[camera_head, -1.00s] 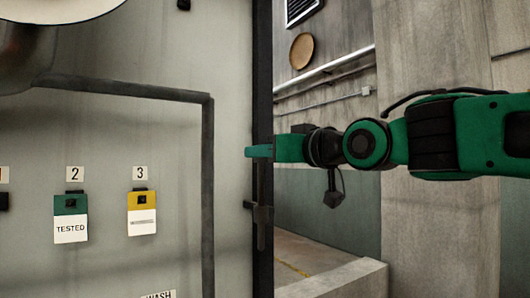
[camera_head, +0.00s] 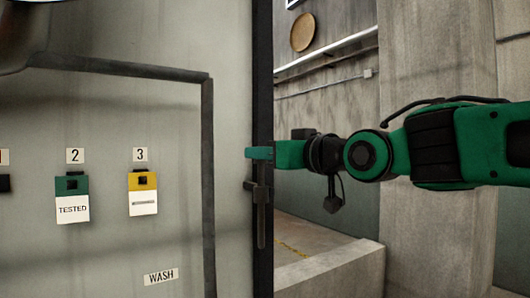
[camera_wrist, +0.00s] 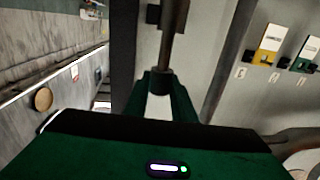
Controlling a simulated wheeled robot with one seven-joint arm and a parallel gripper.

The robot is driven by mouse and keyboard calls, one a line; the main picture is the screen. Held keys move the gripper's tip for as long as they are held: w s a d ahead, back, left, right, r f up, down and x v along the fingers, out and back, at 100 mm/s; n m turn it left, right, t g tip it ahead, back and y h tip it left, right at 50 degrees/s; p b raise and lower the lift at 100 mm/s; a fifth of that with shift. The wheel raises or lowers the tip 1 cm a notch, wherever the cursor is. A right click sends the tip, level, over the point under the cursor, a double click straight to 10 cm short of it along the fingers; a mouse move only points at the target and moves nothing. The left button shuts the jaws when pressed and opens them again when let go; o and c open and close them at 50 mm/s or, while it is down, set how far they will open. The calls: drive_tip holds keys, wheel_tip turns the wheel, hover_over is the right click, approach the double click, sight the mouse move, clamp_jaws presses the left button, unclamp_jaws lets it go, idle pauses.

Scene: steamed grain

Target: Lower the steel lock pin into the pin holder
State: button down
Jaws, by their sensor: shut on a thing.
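The steel lock pin (camera_head: 261,225) is a thin dark rod, hanging upright along the dark edge of the grey panel. My green gripper (camera_head: 258,153) is shut on its top end. The dark pin holder (camera_head: 257,194) is a small bracket on that edge, below my gripper. The pin appears to pass through or just behind it, with its lower end well below; a gap remains between gripper and holder. In the wrist view my gripper (camera_wrist: 165,92) grips the pin's thick head, and the rod (camera_wrist: 173,40) runs up the picture alongside the holder (camera_wrist: 154,14).
On the panel left of the pin hang a green tag (camera_head: 72,200) marked TESTED and a yellow tag (camera_head: 142,193). A dark raised pipe (camera_head: 207,170) runs between them and the edge. Right of the edge is an open space with a low concrete ledge (camera_head: 335,268).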

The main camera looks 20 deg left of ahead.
sight(263, 171)
drive_tip(key=shift+f, duration=1.9)
drive_tip(key=c, duration=1.4)
unclamp_jaws()
drive_tip(key=v, duration=1)
drive_tip(key=shift+d, duration=0.35)
drive_tip(key=shift+s, duration=0.1)
